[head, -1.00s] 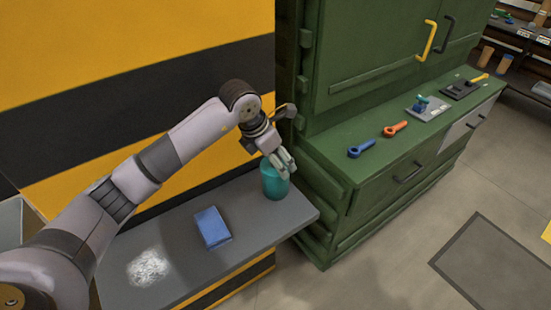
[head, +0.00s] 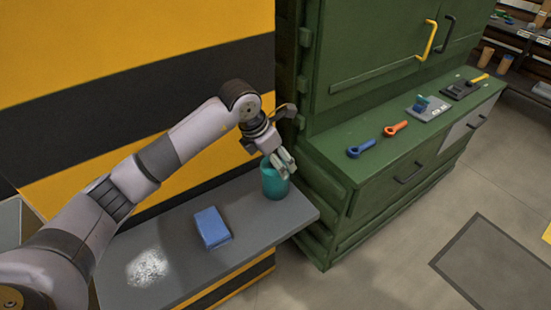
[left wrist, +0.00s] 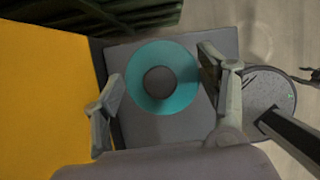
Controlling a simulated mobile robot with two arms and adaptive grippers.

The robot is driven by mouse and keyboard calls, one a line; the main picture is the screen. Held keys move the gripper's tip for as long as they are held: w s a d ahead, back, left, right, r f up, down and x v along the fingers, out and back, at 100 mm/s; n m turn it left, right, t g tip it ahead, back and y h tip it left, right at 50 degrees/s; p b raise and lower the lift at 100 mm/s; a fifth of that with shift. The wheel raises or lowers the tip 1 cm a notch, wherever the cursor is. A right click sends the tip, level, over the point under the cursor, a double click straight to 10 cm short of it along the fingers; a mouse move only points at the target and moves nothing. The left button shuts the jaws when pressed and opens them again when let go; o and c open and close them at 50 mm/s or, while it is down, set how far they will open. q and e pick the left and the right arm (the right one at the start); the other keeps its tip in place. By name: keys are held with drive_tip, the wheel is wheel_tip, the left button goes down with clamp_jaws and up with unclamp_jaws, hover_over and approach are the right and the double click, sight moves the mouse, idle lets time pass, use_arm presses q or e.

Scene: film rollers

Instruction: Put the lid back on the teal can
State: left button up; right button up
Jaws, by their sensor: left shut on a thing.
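The teal can (head: 274,184) stands upright near the right end of the grey ledge, by the green cabinet. My left gripper (head: 283,161) is at its top, pointing down, its fingers partly covering the rim. In the left wrist view a round teal top with a dark grey round centre, which I take to be the lid (left wrist: 181,73), lies between the fingers of my left gripper (left wrist: 165,92). The gripper is shut on it. From these views I cannot tell whether the lid is fully seated on the can. My right gripper is not in view.
A blue block (head: 212,227) and a white speckled patch (head: 148,268) are on the ledge (head: 180,230), left of the can. The green cabinet (head: 330,170) stands close on the right, with blue (head: 361,149) and orange (head: 396,128) tools on its top. A yellow-and-black wall is behind.

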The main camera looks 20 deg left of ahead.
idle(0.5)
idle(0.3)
use_arm(q)
drive_tip(key=o, duration=1.2)
drive_tip(key=shift+o, duration=0.2)
drive_tip(key=shift+o, duration=1)
drive_tip(key=shift+r+p, duration=1.7)
drive_tip(key=shift+r, duration=1.8)
